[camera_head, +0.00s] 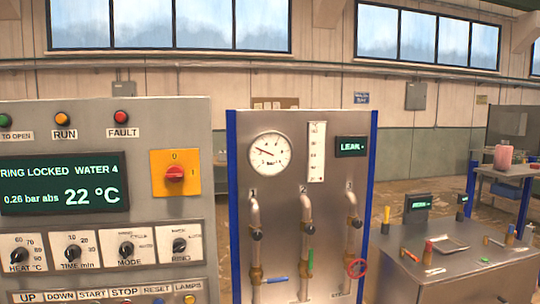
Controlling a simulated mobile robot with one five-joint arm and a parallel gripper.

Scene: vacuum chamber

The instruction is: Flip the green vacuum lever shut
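A small green lever (310,260) sits on the middle of three vertical pipes, low on the grey panel (285,210) with blue side posts. It stands about upright, along the line of its pipe (306,238). I cannot tell from its shape alone whether its valve is open or shut. My gripper is not in view.
A blue lever (277,279) lies nearly level on the left pipe. A red handwheel (357,268) is on the right pipe. A control cabinet (105,215) stands at left, and a grey bench (455,265) with tools at right.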

